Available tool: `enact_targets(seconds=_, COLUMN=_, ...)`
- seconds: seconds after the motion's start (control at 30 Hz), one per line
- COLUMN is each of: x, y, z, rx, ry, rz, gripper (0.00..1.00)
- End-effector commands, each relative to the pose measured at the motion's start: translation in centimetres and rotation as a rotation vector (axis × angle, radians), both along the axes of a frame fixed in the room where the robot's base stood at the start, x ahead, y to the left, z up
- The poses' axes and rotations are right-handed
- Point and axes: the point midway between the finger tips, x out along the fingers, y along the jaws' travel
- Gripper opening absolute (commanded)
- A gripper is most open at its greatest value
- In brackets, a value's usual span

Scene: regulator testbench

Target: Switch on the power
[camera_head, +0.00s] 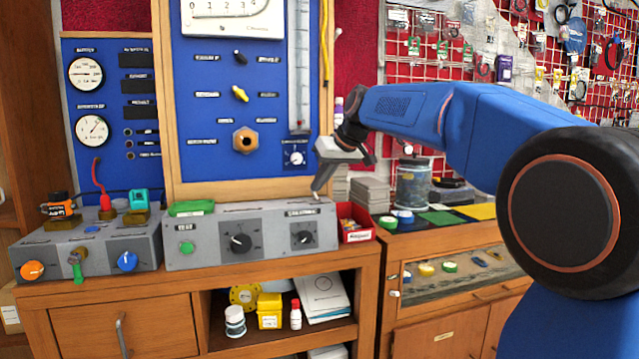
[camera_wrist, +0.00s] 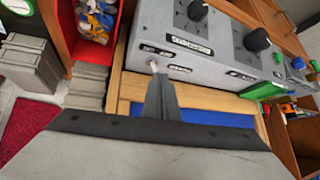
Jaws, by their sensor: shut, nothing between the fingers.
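A grey control box (camera_head: 270,240) stands on the wooden bench, with two black knobs and a green button on its front. A small light-tipped toggle switch (camera_wrist: 154,66) sticks up from the box's top, near its right end, beside small dark labels. In the head view, my gripper (camera_head: 316,190) points down at this end of the box. In the wrist view, my gripper (camera_wrist: 165,82) is shut and empty, its fingertips right beside the toggle. I cannot tell whether they touch it, nor which way the toggle is set.
A blue panel (camera_head: 220,130) with gauges and knobs rises behind the box. A red bin (camera_head: 356,235) of small parts stands just right of the box. A second grey box (camera_head: 60,245) with coloured valves is at left. A green item (camera_head: 191,208) lies on the box's top.

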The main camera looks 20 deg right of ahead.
Motion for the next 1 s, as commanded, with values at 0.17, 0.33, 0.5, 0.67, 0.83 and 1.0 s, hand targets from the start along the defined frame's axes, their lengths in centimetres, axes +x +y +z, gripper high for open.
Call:
enact_targets(seconds=0.17, x=0.0, y=0.0, z=0.0, rx=0.000, ry=0.000, rz=0.000, gripper=0.00)
enact_targets(seconds=0.33, x=0.0, y=0.0, z=0.0, rx=0.000, ry=0.000, rz=0.000, gripper=0.00)
enact_targets(seconds=0.5, x=0.0, y=0.0, z=0.0, rx=0.000, ry=0.000, rz=0.000, gripper=0.00)
enact_targets(seconds=0.67, x=0.0, y=0.0, z=0.2, rx=0.000, ry=0.000, rz=0.000, gripper=0.00)
enact_targets(seconds=0.83, x=0.0, y=0.0, z=0.9, rx=0.000, ry=0.000, rz=0.000, gripper=0.00)
enact_targets(seconds=1.0, x=0.0, y=0.0, z=1.5, rx=-0.001, ry=0.000, rz=-0.001, gripper=0.00)
